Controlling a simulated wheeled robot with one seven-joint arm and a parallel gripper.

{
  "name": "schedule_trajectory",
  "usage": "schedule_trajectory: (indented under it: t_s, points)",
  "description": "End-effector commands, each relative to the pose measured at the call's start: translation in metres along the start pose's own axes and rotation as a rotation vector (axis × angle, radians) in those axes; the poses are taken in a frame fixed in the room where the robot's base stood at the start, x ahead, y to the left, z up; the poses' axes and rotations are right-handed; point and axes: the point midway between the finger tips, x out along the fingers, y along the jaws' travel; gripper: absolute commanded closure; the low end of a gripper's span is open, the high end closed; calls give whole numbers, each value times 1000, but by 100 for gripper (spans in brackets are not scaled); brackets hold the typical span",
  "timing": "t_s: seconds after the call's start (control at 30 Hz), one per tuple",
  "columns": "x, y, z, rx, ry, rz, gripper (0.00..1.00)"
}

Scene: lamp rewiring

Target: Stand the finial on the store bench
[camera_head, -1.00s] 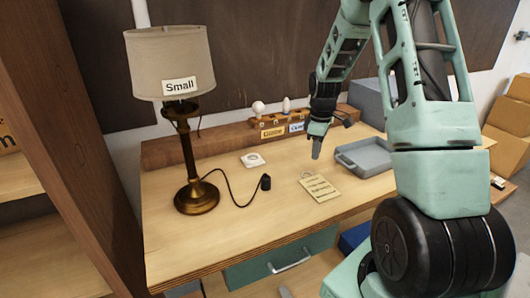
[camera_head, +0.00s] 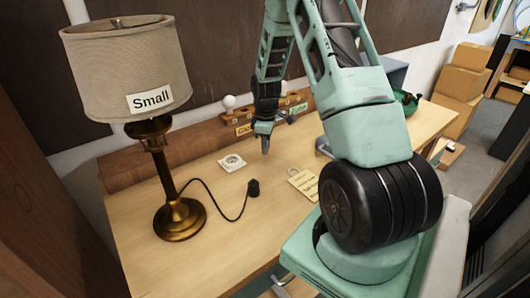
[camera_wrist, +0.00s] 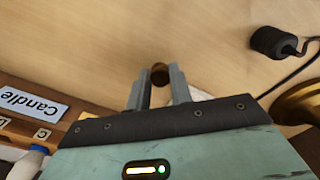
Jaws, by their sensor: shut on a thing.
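My gripper (camera_head: 265,143) hangs above the wooden bench (camera_head: 205,250), between the lamp and my arm in the head view. In the wrist view my gripper (camera_wrist: 163,80) is shut on a small round bronze-brown piece, which looks like the finial (camera_wrist: 160,74). Only its end shows between the fingertips, with pale wood beyond. I cannot make the finial out in the head view. The frames do not show whether this bench is the store bench.
A lamp with a shade marked "Small" (camera_head: 130,65) stands at left, its cord ending in a black plug (camera_head: 254,188). A white square piece (camera_head: 232,162) and a paper tag (camera_head: 304,183) lie on the bench. A labelled rack with a white bulb (camera_head: 229,101) stands behind. Cardboard boxes (camera_head: 460,80) are at right.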

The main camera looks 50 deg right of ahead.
Motion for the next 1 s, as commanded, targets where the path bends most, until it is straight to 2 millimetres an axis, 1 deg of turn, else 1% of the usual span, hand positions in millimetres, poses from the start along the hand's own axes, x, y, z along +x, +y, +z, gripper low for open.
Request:
schedule_trajectory:
  t_s: [0.2,0.3,0.57,0.7,0.73,0.77,0.8,1.0]
  points:
    - [30,-1,0,0,-2,-3,99]
    - [38,-1,0,0,-2,-2,99]
    - [39,0,0,-1,0,0,99]
    - [43,0,0,0,0,0,99]
    - [42,0,0,0,0,0,70]
    - [42,0,0,0,0,0,62]
    - [42,0,0,0,0,0,57]
    - [42,0,0,0,0,0,57]
